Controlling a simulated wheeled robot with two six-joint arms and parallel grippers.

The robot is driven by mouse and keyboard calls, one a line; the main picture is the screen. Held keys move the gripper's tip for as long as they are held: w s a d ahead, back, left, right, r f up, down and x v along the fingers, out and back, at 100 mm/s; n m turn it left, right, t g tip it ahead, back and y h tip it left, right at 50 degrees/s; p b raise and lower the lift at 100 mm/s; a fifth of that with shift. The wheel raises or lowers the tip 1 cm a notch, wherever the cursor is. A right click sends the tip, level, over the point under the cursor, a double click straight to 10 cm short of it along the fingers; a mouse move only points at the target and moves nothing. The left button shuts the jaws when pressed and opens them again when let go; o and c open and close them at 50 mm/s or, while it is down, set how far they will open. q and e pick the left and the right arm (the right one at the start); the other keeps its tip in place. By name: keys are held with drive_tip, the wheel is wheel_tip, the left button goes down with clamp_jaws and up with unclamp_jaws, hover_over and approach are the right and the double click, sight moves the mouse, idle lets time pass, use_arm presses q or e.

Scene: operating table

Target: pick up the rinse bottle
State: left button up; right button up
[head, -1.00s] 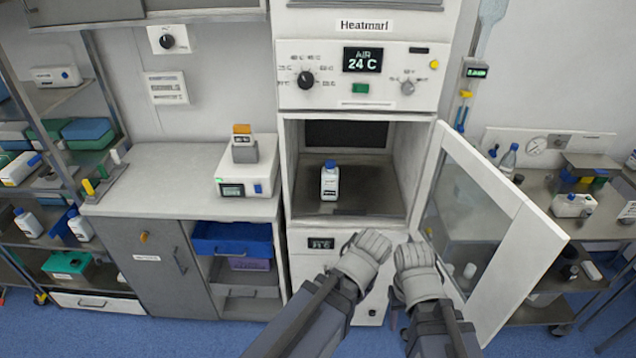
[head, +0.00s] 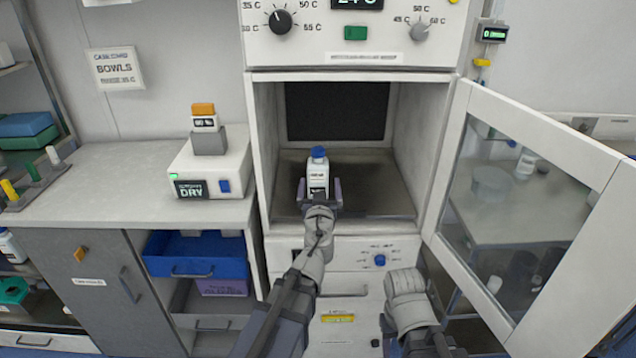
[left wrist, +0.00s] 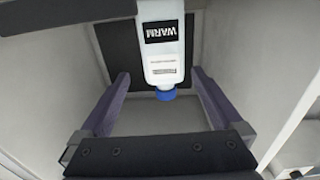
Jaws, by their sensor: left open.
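The rinse bottle (head: 318,172) is white with a blue cap and stands upright inside the open warming cabinet (head: 264,180). In the left wrist view the bottle (left wrist: 165,50) appears upside down, with a black WARM label. My left gripper (head: 319,194) is open at the cabinet mouth, with one finger to each side of the bottle. In the left wrist view gaps show between the bottle and both fingers; how deep it sits between them is hard to tell. My right gripper (head: 405,290) is below the cabinet's right side, with its jaws not clear.
The cabinet's glass door (head: 545,180) stands open to the right. Close on the left is a counter (head: 110,190) with a white DRY device (head: 212,172). A blue drawer (head: 195,255) is below it. The cabinet floor around the bottle looks clear.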

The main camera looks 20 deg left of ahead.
sight(318, 170)
use_arm(q)
drive_tip(key=shift+a+x, duration=0.1)
drive_tip(key=shift+x, duration=1.85)
drive_tip(key=shift+a+x, duration=0.15)
drive_tip(key=shift+x, duration=1.8)
drive_tip(key=shift+s, duration=0.15)
drive_tip(key=shift+c, duration=0.4)
clamp_jaws()
